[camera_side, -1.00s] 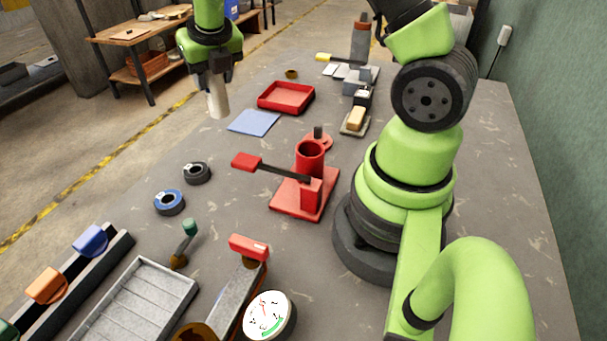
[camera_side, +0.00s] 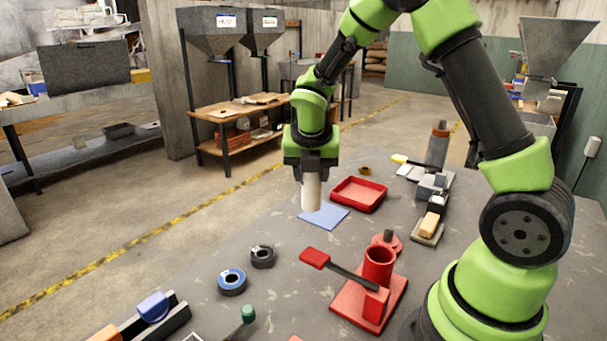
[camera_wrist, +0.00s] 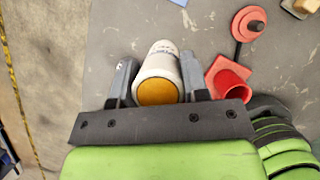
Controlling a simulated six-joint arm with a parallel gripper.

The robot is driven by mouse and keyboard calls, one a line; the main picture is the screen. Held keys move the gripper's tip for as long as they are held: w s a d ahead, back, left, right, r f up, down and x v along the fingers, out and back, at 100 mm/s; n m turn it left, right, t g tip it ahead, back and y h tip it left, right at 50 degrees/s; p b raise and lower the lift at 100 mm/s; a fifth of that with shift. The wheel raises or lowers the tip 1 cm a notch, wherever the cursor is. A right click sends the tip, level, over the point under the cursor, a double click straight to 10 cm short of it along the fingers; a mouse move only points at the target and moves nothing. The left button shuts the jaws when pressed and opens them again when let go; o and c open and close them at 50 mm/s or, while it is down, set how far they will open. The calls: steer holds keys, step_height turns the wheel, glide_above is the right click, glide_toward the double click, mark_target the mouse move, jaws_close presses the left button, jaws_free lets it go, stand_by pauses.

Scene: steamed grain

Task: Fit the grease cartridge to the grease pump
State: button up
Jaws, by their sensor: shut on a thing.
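My gripper (camera_side: 311,172) is shut on the grease cartridge (camera_side: 311,193), a pale cylinder that hangs upright above the bench near the blue cloth. In the wrist view the cartridge (camera_wrist: 160,72) sits between both fingers of my gripper (camera_wrist: 159,82), its orange end facing the camera. The grease pump (camera_side: 378,265) is red, with an open upright cylinder on a square base and a red-handled lever pointing left. The pump (camera_wrist: 232,82) shows to the right of the cartridge in the wrist view. Cartridge and pump are apart. A red round piece with a dark knob (camera_side: 388,240) lies behind the pump cylinder.
A red tray (camera_side: 335,193) and a blue cloth (camera_side: 334,221) lie behind the pump. A blue tape roll (camera_side: 232,283) and a black one (camera_side: 262,257) lie to its left. The bench between tape rolls and cloth is clear.

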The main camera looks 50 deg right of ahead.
steer(key=s+a+r+m+g+y, duration=0.15)
steer(key=s+m+g, duration=0.25)
steer(key=s+m, duration=0.55)
steer(key=s+a+r+m+g+y, duration=0.1)
steer(key=s+r+m+g+y, duration=0.15)
steer(key=s+m, duration=0.75)
steer(key=shift+w+d+f+m+h, duration=0.15)
steer(key=shift+w+f+m, duration=0.35)
steer(key=shift+f, duration=0.3)
steer(key=shift+w+a+f+m+h, duration=0.1)
steer(key=shift+w+f+m, duration=0.4)
steer(key=shift+f, duration=0.3)
steer(key=shift+w+d+f+m+h, duration=0.15)
steer(key=shift+w+f+m, duration=0.2)
steer(key=shift+w+f, duration=0.35)
step_height(320, 180, down, 7)
stand_by(2.0)
steer(key=shift+s+a, duration=0.1)
steer(key=o, duration=1.1)
steer(key=shift+r, duration=0.1)
steer(key=shift+c, duration=0.2)
steer(key=v, duration=1)
